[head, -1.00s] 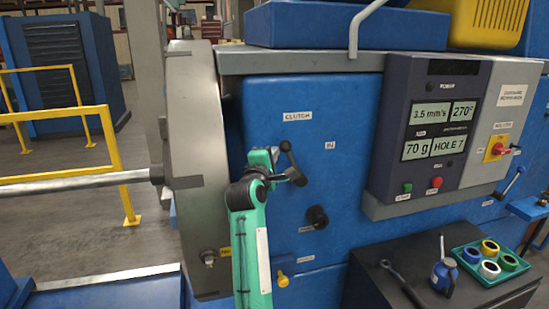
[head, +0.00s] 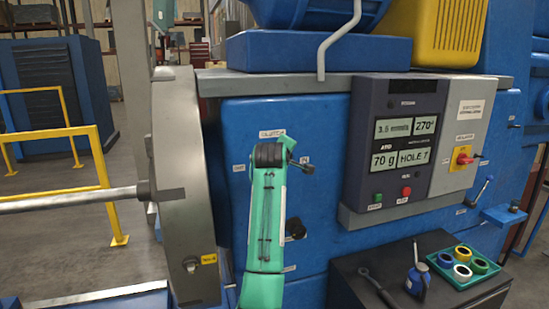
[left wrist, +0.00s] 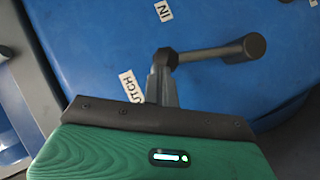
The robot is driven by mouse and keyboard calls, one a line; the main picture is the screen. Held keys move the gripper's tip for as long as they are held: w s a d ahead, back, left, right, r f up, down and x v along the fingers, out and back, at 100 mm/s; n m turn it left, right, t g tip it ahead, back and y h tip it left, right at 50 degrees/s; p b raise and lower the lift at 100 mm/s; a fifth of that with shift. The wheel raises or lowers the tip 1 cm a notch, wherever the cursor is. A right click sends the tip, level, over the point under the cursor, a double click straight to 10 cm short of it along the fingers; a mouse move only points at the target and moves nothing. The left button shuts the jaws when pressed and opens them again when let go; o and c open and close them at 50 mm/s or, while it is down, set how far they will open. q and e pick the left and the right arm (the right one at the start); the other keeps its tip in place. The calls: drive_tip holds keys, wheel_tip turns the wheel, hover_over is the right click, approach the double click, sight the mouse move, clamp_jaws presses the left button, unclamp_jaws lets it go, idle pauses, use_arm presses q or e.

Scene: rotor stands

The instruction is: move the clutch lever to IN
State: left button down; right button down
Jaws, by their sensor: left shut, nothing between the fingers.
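The clutch lever is a dark grey bar with a round knob (left wrist: 254,46) in the left wrist view. Its bar runs from beside the IN label (left wrist: 166,11) toward the right of the picture. My right gripper is out of view.
A control panel (head: 392,150) with displays juts out right of the lever. A dark knob (head: 296,230) sits below it on the blue housing. A grey curved guard (head: 183,180) stands at left. A dark cabinet (head: 345,275) holds a wrench, an oil can and a green tray (head: 480,262).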

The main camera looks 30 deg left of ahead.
use_arm(q)
drive_tip(key=shift+w+d+f, duration=0.15)
drive_tip(key=shift+w+d, duration=0.25)
drive_tip(key=shift+w, duration=0.3)
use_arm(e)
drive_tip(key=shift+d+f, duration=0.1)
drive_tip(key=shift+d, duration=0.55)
use_arm(q)
drive_tip(key=shift+w, duration=0.1)
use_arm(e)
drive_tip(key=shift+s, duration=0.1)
